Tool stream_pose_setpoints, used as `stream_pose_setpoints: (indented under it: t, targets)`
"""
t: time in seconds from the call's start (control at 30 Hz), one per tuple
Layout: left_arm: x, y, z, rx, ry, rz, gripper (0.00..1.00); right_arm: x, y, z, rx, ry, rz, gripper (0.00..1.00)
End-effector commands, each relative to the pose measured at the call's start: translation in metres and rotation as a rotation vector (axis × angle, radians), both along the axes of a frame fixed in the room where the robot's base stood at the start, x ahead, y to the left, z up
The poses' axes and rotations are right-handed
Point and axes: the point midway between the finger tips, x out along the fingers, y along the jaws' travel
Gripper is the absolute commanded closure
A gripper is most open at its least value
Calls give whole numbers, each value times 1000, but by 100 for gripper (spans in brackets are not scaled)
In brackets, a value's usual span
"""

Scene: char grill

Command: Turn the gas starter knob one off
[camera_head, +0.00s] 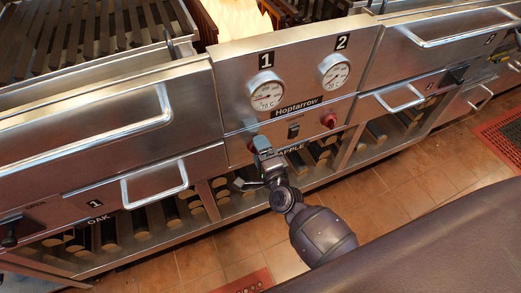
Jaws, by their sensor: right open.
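The grill's steel control panel carries a gauge under label 1 (266,92) and a gauge under label 2 (335,73). The red knob below gauge 1 (251,145) shows only as a small red part, mostly hidden by my right gripper. The red knob below gauge 2 (329,120) is in plain view. My right gripper (250,165) is open, in front of and just below the first knob. I cannot tell whether it touches the knob. My left gripper is not in view.
A black switch (293,131) sits between the knobs. Drawer handles stick out at left (154,183) and right (400,98). Cut logs (195,205) fill the low shelf. A dark padded surface (430,245) covers the lower right. Tiled floor is open in front.

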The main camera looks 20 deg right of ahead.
Motion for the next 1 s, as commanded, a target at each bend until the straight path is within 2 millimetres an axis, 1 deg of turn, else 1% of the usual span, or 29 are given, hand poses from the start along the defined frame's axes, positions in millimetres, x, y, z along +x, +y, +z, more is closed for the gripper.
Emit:
stream_pose_setpoints:
  t: [0.17, 0.27, 0.37, 0.7, 0.83, 1.0]
  targets:
    - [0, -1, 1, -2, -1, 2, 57, -3, 0, 0, -1, 0, 0, 26]
    - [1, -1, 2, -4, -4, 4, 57, -11, -1, 0, -2, 1, -1, 26]
    - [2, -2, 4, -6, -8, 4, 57, -24, -2, 0, -2, 0, -1, 26]
    - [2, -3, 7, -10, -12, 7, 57, -83, -3, 0, -2, 1, 1, 26]
    - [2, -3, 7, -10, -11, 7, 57, -98, -4, 0, -1, 0, -1, 26]
    - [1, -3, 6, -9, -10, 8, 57, -107, -4, 0, 1, 0, 0, 26]
